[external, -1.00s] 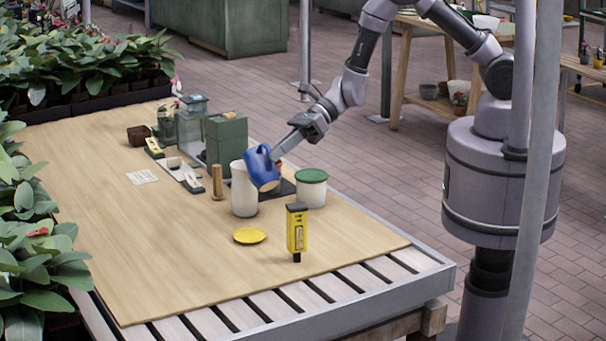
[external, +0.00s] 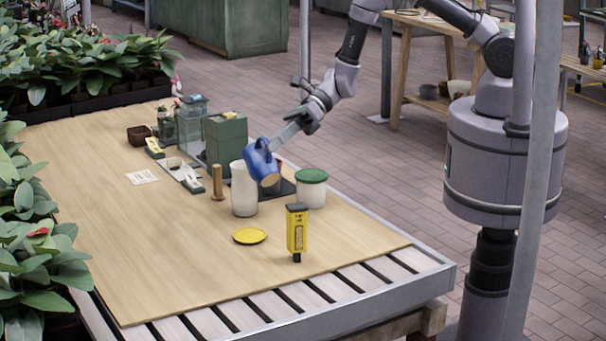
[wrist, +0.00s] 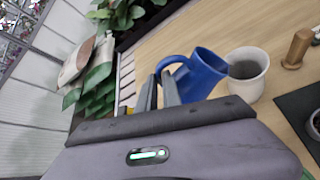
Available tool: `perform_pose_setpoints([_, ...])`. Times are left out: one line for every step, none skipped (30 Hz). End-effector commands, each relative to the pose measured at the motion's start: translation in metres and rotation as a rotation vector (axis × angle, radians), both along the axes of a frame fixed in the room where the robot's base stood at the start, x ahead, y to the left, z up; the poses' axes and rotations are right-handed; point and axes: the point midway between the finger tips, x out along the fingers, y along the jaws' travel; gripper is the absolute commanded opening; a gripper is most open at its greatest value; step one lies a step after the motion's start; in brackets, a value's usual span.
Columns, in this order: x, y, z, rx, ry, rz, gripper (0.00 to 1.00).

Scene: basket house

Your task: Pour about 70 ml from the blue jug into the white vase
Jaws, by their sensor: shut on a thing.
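The blue jug (external: 259,158) is held tilted in the air, close above and beside the white vase. Its pale round end faces down and to the right in the external view. The jug (wrist: 203,72) leans toward the vase in the wrist view; its inside is hidden. My gripper (external: 281,143) is shut on the jug's handle, and its fingers (wrist: 164,88) show at the handle in the wrist view. The white vase (external: 244,194) stands upright on the table. In the wrist view the vase (wrist: 250,89) shows a dark grey inside. No stream is visible.
A white pot with a green lid (external: 311,192) stands right of the jug. A yellow saucer (external: 250,236) and a yellow-black device (external: 297,232) are in front. A wooden pestle-like thing (external: 218,184) and a green box (external: 226,140) stand behind the vase. The table's left front is clear.

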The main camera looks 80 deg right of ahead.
Motion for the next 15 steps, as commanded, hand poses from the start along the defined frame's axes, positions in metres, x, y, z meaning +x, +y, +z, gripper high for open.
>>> perform_pose_setpoints([0.0016, -0.0009, 0.0052, 0.008, 0.005, -0.002, 0.00])
perform_pose_setpoints([0.0019, -0.0012, 0.0059, 0.014, 0.012, -0.001, 0.00])
perform_pose_setpoints([0.0019, -0.0017, 0.0064, 0.020, 0.020, -0.001, 0.00])
perform_pose_setpoints([0.0024, -0.0021, 0.0070, 0.025, 0.027, -0.002, 0.00])
perform_pose_setpoints([0.0036, -0.0026, 0.0077, 0.030, 0.031, -0.002, 0.00])
perform_pose_setpoints([0.0035, -0.0025, 0.0074, 0.034, 0.034, 0.000, 0.00])
perform_pose_setpoints([0.0040, -0.0027, 0.0072, 0.035, 0.036, 0.000, 0.00])
perform_pose_setpoints([0.0044, -0.0029, 0.0069, 0.037, 0.038, -0.001, 0.00])
perform_pose_setpoints([0.0042, -0.0028, 0.0059, 0.037, 0.039, 0.000, 0.00])
perform_pose_setpoints([0.0044, -0.0028, 0.0059, 0.038, 0.039, -0.001, 0.00])
perform_pose_setpoints([0.0048, -0.0031, 0.0059, 0.039, 0.040, -0.001, 0.00])
perform_pose_setpoints([0.0047, -0.0031, 0.0062, 0.040, 0.042, -0.001, 0.00])
perform_pose_setpoints([0.0051, -0.0033, 0.0064, 0.042, 0.043, -0.002, 0.00])
perform_pose_setpoints([0.0054, -0.0034, 0.0066, 0.042, 0.043, -0.002, 0.00])
perform_pose_setpoints([0.0054, -0.0035, 0.0067, 0.043, 0.046, -0.002, 0.00])
